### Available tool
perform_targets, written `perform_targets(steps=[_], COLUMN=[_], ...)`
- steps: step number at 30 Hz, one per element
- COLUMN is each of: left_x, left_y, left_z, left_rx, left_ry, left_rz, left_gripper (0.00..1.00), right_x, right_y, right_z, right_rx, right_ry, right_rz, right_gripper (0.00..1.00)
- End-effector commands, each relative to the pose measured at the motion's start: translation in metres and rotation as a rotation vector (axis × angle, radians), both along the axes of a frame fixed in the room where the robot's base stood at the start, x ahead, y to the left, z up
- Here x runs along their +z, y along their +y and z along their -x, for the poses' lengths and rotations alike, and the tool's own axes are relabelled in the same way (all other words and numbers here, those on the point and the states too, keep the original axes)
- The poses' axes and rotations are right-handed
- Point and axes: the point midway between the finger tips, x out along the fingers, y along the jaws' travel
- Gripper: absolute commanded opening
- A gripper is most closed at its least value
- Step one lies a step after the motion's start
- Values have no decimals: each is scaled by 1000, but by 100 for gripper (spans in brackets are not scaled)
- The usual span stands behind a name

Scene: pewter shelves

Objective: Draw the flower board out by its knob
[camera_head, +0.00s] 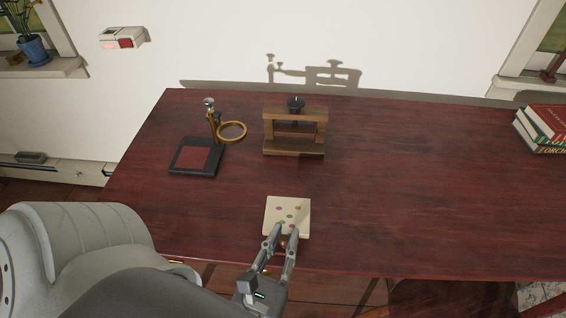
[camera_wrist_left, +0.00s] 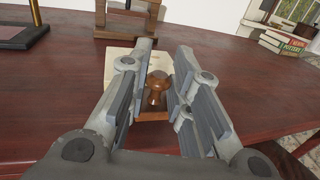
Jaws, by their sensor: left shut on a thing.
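The flower board (camera_head: 288,208) is a flat cream square with several small coloured spots, lying near the table's front edge in the head view. In the left wrist view, its pale surface (camera_wrist_left: 118,64) shows beyond the fingers. A turned brown wooden knob (camera_wrist_left: 157,88) stands at its near side, with a brown wooden edge below it. My left gripper (camera_head: 284,231) reaches in from the front and is shut on the knob, one finger on each side. The fingers hide part of the board's near side. My right gripper is not in view.
A wooden press frame (camera_head: 294,147) with a dark screw stands behind the board. A black stand with a red pad (camera_head: 195,159) and a brass ring (camera_head: 232,131) is at back left. Books (camera_head: 543,128) lie far right. The table (camera_head: 420,190) is clear between.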

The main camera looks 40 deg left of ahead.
Motion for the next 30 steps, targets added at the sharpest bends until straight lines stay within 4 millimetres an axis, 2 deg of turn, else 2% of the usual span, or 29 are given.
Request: perform_targets(steps=[15, 30], left_x=[0, 6], left_y=[-12, -13], left_z=[21, 21], left_rx=[1, 1], left_ry=[-1, -2], left_rz=[-1, -1], left_gripper=[0, 0], right_x=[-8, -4], right_y=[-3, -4], right_z=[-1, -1], right_rx=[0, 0], right_ry=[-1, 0], right_rz=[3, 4], right_gripper=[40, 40])
